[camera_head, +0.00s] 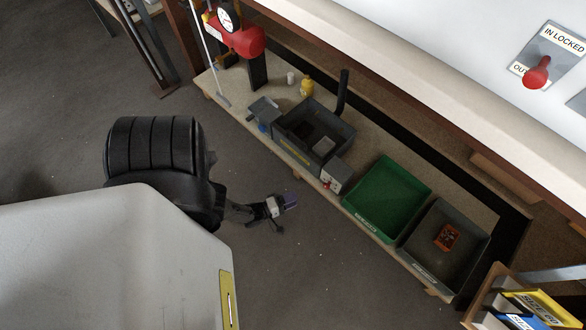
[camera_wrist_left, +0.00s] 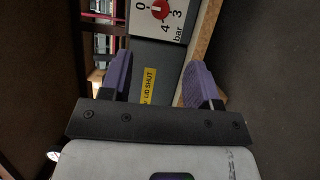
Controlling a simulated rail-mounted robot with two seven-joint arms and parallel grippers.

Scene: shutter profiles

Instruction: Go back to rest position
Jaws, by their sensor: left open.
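My left gripper (camera_head: 288,203) hangs in the air over the floor, in front of the low bench, at the middle of the head view. In the left wrist view its two purple fingers (camera_wrist_left: 159,84) stand apart with nothing between them, so it is open and empty. Beyond the fingers I see a grey box side with a yellow label reading LID SHUT (camera_wrist_left: 149,86) and a white dial panel (camera_wrist_left: 158,14) marked in bar. My right gripper is in neither view.
The bench (camera_head: 232,108) carries a grey machine box (camera_head: 340,135), a green bin (camera_head: 388,196) and a grey bin (camera_head: 466,262) holding an orange-red item (camera_head: 446,237). A red device with a gauge (camera_head: 240,38) stands at the far end. The floor (camera_head: 310,275) before the bench is clear.

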